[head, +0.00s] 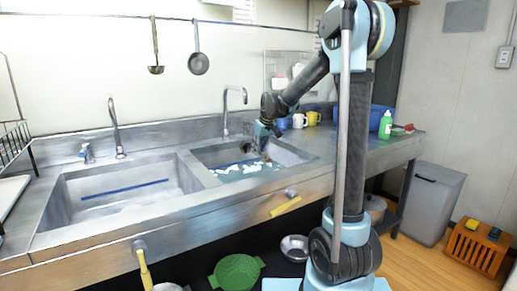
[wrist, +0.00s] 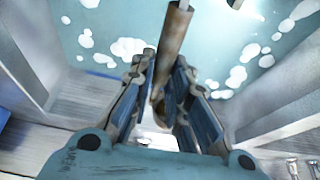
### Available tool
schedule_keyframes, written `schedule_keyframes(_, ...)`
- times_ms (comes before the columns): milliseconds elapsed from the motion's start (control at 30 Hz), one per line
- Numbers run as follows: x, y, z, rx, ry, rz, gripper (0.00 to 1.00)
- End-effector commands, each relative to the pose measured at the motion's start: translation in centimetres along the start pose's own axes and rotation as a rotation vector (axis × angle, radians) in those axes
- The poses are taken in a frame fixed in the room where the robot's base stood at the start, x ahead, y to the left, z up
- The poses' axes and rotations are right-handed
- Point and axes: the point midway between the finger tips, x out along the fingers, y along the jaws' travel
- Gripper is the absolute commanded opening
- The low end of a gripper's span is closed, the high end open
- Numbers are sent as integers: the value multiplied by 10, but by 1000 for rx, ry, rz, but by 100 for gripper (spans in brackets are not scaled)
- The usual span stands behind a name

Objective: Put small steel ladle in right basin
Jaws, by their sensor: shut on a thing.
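My gripper (head: 262,143) is low over the right basin (head: 291,155), which holds bluish water with white foam. In the wrist view the fingers (wrist: 164,65) are closed around a slim brownish metal handle, seemingly the small steel ladle (wrist: 174,38). The handle runs from between the fingers out over the foamy water (wrist: 215,35). In the head view only a small brownish part (head: 266,158) shows below the gripper. The ladle's bowl cannot be made out clearly.
The left basin (head: 125,187) is empty of water. Faucets (head: 114,130) stand behind the basins. A hanging ladle (head: 155,68) and a strainer (head: 198,63) are on the wall rail. Mugs (head: 300,121) and a green bottle (head: 385,125) stand to the right.

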Motion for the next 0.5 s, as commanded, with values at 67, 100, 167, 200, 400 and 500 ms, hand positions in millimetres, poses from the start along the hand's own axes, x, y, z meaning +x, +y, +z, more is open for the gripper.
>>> schedule_keyframes(67, 0, 0, 0, 0, 0, 0, 0)
schedule_keyframes(100, 0, 0, 0, 0, 0, 0, 0)
schedule_keyframes(167, 0, 0, 0, 0, 0, 0, 0)
schedule_keyframes(200, 0, 0, 0, 0, 0, 0, 0)
schedule_keyframes(400, 0, 0, 0, 1, 0, 0, 39)
schedule_keyframes(500, 0, 1, 0, 1, 0, 0, 39)
